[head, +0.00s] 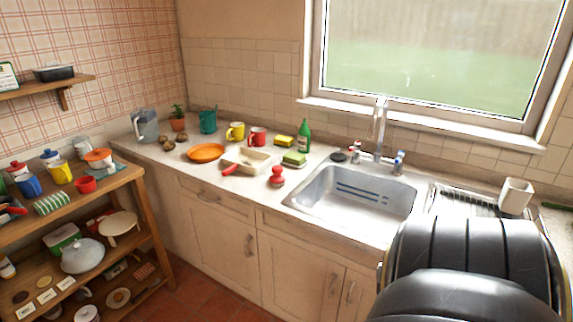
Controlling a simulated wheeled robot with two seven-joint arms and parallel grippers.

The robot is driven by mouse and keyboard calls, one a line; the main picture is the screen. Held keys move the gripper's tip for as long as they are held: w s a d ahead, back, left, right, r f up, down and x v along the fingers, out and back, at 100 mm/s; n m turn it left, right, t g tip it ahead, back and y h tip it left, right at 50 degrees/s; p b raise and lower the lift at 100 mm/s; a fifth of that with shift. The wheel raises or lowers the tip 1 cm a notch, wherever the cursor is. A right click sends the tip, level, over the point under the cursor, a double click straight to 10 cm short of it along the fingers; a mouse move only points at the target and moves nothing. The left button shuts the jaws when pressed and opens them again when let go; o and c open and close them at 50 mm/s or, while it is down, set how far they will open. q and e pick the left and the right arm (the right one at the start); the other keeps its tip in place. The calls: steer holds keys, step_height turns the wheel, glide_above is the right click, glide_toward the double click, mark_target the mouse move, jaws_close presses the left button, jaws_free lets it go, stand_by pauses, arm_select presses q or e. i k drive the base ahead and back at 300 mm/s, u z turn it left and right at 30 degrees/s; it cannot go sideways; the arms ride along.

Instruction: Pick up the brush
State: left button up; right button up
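A small red-knobbed item (277,176) stands on the counter left of the sink; it looks like a small round scrubbing brush, with a paler base. It is small in the picture, so I cannot be certain. A beige tray (258,158) lies just behind and left of it, with a red handle-like piece (230,169) at its front left edge. I cannot tell whether that piece is a separate object. Neither of my grippers shows in the head view.
The steel sink (350,215) lies right of the red-knobbed item. Sponges (293,159), a green bottle (304,136), mugs (235,132) and an orange plate (206,152) stand around it. Wooden shelves (150,215) full of crockery are at left. A large black shape fills the lower right.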

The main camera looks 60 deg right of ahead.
mark_target(278, 179)
steer(key=u, duration=0.3)
steer(key=i, duration=0.25)
steer(key=z, duration=2.3)
